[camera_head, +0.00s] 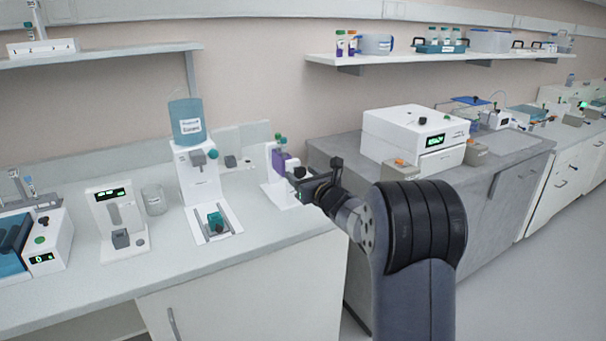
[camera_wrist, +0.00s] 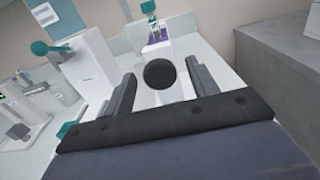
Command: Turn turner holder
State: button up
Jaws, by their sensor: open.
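The turner holder appears to be the white stand (camera_head: 274,188) with a purple part (camera_head: 280,160) and green knobs, near the right end of the left bench. In the wrist view, the purple part (camera_wrist: 157,34) shows beyond my fingers, on the white stand. My gripper (camera_head: 303,186) is right beside the stand in the head view. In the wrist view my gripper (camera_wrist: 161,70) has its two fingers wide apart. A round black disc (camera_wrist: 160,73) shows between them, with space on both sides. I cannot tell whether it is the holder's knob. My gripper and arm partly hide the stand's right side.
A white dispenser (camera_head: 197,180) with a blue bottle (camera_head: 186,121) stands left of the stand. A beaker (camera_head: 154,200) and a small display device (camera_head: 118,217) are further left. A grey bench (camera_head: 330,160) with a white box device (camera_head: 415,132) is at right.

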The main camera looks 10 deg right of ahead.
jog(key=shift+c, duration=0.3)
jog(key=c, duration=0.9)
jog(key=shift+c, duration=0.2)
